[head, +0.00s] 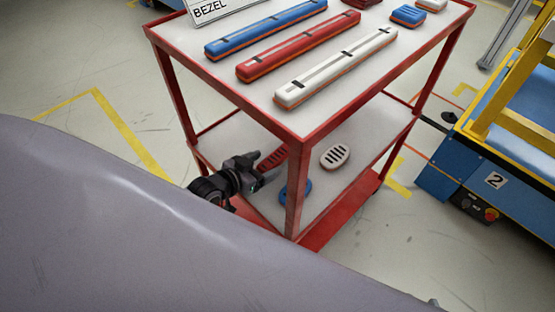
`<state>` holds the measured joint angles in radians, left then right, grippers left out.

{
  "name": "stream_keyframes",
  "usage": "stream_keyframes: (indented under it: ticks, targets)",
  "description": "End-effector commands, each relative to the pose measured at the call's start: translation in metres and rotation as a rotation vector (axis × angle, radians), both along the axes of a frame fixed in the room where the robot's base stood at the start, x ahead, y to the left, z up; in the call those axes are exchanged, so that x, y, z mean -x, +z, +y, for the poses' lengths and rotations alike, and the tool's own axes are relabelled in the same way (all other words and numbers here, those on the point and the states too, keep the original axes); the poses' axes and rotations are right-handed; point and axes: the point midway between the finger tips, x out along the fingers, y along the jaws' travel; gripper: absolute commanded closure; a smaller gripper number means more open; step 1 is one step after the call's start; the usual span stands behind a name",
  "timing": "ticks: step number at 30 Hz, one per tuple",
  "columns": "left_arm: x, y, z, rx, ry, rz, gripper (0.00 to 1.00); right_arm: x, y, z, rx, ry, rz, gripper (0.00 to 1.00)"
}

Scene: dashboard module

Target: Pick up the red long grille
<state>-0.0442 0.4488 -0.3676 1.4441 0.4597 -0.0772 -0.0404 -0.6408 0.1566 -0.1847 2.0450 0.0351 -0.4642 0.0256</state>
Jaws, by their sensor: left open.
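A red slotted grille (274,158) shows on the lower shelf of the red cart, partly hidden by my left gripper and the shelf's shadow. My left gripper (260,168) is black and open, at the left side of the lower shelf, right beside the red grille. I cannot tell whether its fingers touch or straddle the grille. My right gripper is not in view.
The lower shelf also holds a white slotted grille (335,155) and a blue piece (296,191), near a red cart post (295,190). The cart's top shelf (330,110) above carries long blue, red and white bars. A blue-yellow station (480,185) stands right.

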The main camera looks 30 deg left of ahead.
Motion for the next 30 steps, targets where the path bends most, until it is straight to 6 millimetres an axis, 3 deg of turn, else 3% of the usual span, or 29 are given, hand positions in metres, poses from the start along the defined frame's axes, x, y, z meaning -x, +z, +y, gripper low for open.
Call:
stream_keyframes:
  ticks: [5, 13, 18, 30]
  targets:
    - [-0.0131, -0.0068, -0.0043, 0.000, 0.000, 0.000, 0.28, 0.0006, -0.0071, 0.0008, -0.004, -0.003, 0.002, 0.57]
    - [-0.0142, -0.0066, -0.0048, 0.000, -0.001, 0.001, 0.28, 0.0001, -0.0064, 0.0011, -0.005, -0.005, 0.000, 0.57]
    - [-0.0140, -0.0066, -0.0047, 0.000, 0.000, 0.001, 0.83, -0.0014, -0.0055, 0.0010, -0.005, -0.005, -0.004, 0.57]
    - [-0.0142, -0.0011, -0.0046, 0.000, 0.000, 0.000, 0.84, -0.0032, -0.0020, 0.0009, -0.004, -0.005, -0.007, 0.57]
